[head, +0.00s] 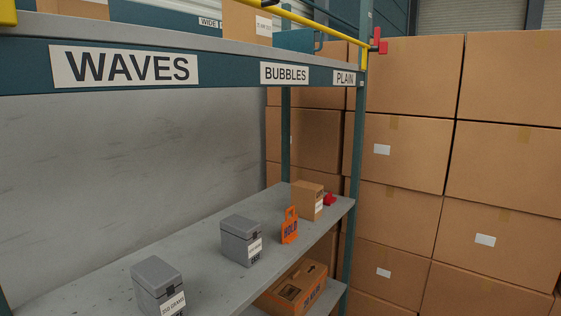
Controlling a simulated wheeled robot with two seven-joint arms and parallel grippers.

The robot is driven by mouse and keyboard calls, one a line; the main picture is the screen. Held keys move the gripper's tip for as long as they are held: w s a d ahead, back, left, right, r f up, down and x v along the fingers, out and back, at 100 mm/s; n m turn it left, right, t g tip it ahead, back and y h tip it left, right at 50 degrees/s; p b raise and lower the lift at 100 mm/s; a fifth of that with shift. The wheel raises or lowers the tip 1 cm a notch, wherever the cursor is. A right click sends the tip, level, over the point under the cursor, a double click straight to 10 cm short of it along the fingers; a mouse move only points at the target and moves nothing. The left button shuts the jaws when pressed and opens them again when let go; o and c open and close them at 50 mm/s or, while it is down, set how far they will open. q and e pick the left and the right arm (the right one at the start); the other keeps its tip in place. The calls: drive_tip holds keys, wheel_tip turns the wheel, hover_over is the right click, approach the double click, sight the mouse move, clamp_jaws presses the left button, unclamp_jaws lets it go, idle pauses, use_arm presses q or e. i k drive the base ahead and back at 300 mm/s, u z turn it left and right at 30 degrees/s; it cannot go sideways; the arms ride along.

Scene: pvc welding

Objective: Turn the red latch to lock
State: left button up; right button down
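A small red piece (379,42) shows at the upper right, beside the blue-green shelf post and close to the end of a yellow bar (315,22). It looks like a latch; I cannot tell whether it is locked. Another small red object (329,199) lies on the grey shelf behind a cardboard box, partly hidden, and its kind is unclear. Neither of my grippers is in view, and nothing touches the red pieces.
The grey shelf (205,262) holds two grey boxes (240,241) (158,284), an orange tag (290,226) and a small cardboard box (307,201). An orange-brown crate (293,289) sits lower. A labelled beam (225,72) crosses above. Large stacked cartons (410,75) fill the right.

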sight(381, 47)
drive_tip(key=z, duration=0.55)
drive_tip(key=k, duration=0.7)
drive_tip(key=z, duration=1)
drive_tip(key=k, duration=0.7)
drive_tip(key=z, duration=0.55)
drive_tip(key=i, duration=1.25)
drive_tip(key=u, duration=0.4)
drive_tip(key=i, duration=1.85)
drive_tip(key=u, duration=1.85)
drive_tip(key=i, duration=0.85)
drive_tip(key=u, duration=0.8)
